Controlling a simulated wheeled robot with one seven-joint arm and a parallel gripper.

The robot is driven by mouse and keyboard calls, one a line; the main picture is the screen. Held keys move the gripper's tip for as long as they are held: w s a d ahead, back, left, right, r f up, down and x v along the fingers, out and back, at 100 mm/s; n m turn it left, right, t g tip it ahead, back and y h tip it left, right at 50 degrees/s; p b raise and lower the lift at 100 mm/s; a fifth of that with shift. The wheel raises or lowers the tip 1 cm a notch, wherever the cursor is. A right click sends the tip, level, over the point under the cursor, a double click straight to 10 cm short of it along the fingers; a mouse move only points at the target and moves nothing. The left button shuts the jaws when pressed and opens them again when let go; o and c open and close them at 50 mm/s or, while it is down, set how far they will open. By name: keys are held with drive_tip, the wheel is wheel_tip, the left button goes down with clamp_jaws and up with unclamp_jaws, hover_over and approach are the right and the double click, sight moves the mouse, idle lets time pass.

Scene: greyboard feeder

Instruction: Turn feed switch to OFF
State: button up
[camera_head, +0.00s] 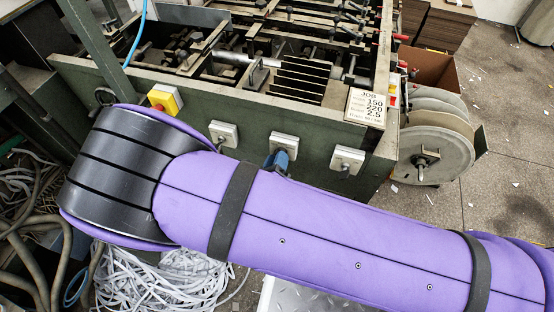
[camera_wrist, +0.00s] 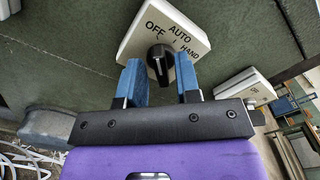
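In the wrist view a white switch plate (camera_wrist: 140,42) is marked OFF at left, AUTO at top and HAND at right. Its black rotary knob (camera_wrist: 160,62) sits in the middle; I cannot tell clearly which mark it points at. My gripper (camera_wrist: 158,62) is open, its two blue fingers on either side of the knob, with visible gaps and no clear contact. In the head view the gripper (camera_head: 278,160) is at the middle of three white switch plates, the middle plate (camera_head: 285,142) being partly hidden by it. No feed label is readable.
Other switch plates flank it, left (camera_head: 224,133) and right (camera_head: 347,160). A yellow box with a red button (camera_head: 165,98) is farther left. The green machine frame (camera_head: 315,128) carries a JOB card (camera_head: 366,106).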

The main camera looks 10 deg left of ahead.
drive_tip(key=shift+o, duration=0.2)
drive_tip(key=s, duration=1)
drive_tip(key=shift+s+a, duration=0.35)
drive_tip(key=shift+a, duration=0.1)
